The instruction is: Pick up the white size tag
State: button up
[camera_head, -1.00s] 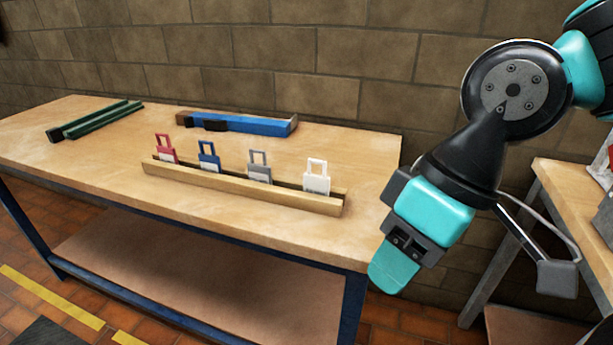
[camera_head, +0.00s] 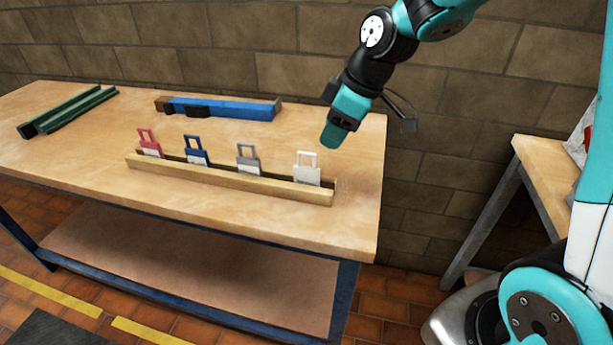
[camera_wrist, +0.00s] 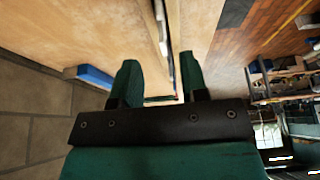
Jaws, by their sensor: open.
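The white size tag (camera_head: 307,174) stands upright at the right end of a wooden slotted rack (camera_head: 230,184) on the workbench. It has a square loop handle on top. My gripper (camera_head: 331,141) is above and slightly right of the tag, apart from it, with its fingers pointing down and to the left. In the wrist view my gripper (camera_wrist: 160,78) has its two green fingers spread, with a gap between them. The rack shows end-on beyond that gap, but I cannot make out the white tag clearly there.
A grey tag (camera_head: 248,160), a blue tag (camera_head: 196,152) and a red tag (camera_head: 149,144) stand in the same rack. A blue bar-shaped item (camera_head: 225,108) lies behind it, green rails (camera_head: 70,110) at left. A brick wall runs behind the workbench (camera_head: 345,215).

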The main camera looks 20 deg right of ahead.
aim_at(312, 168)
jog(key=x, duration=1)
jog(key=shift+a+f+p, duration=0.15)
jog(key=shift+f+p, duration=0.1)
jog(key=shift+p, duration=0.05)
grip_shut()
